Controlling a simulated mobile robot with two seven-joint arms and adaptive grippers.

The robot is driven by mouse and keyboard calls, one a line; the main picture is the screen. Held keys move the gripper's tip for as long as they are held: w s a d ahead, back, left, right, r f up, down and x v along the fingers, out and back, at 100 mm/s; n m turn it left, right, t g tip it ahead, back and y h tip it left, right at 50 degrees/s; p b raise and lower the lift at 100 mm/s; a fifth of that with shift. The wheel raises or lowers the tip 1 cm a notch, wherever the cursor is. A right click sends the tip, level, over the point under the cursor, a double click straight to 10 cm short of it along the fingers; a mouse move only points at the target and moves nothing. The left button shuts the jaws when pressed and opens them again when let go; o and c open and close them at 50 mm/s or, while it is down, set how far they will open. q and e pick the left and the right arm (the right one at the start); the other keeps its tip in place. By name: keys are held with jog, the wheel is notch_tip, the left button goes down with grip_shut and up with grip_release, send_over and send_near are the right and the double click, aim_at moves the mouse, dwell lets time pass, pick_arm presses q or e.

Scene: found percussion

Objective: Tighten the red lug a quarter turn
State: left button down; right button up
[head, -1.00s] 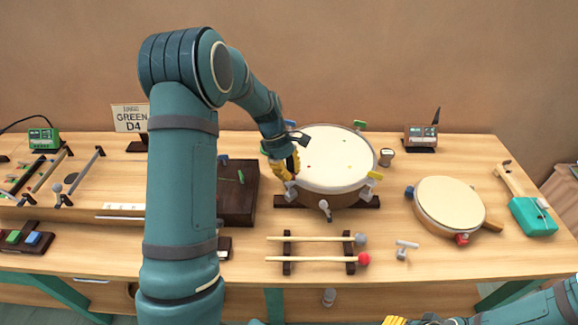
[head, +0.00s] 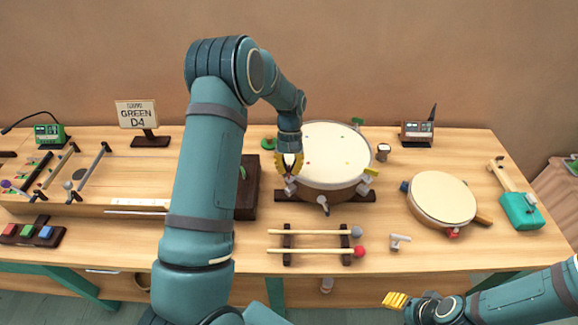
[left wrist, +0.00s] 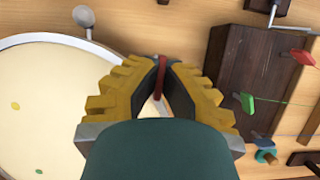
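The large drum (head: 327,145) with a cream head stands on a dark stand mid-table, with coloured and grey lugs around its rim. My left gripper (head: 290,163) is at the drum's left rim, pointing down. In the left wrist view, the red lug (left wrist: 161,80) is between the converging yellow fingertips of that gripper (left wrist: 163,66), which look shut on it. The drum's pale head (left wrist: 45,100) is on the left there. In the head view the red lug is hidden by the fingers. My right gripper (head: 397,300) is low at the front, away from the drum; its opening is unclear.
A dark box (left wrist: 265,65) with coloured pieces is close beside the left gripper. Two mallets (head: 310,232) lie on a rack in front. A grey T-shaped tool (head: 398,241) lies to its right. A smaller drum (head: 442,198) and a green-ended instrument (head: 520,208) are further right.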

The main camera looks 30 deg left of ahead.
pick_arm(q)
jog(key=shift+f+m+g+y+p, duration=0.1)
jog(key=shift+m+g+y+p, duration=0.45)
jog(key=shift+m, duration=1.45)
jog(key=shift+y, duration=0.25)
jog(key=c, duration=1.1)
grip_release()
jog(key=shift+c, duration=0.2)
jog(key=v, duration=1.2)
jog(key=shift+s, duration=0.25)
jog(key=shift+s, duration=0.1)
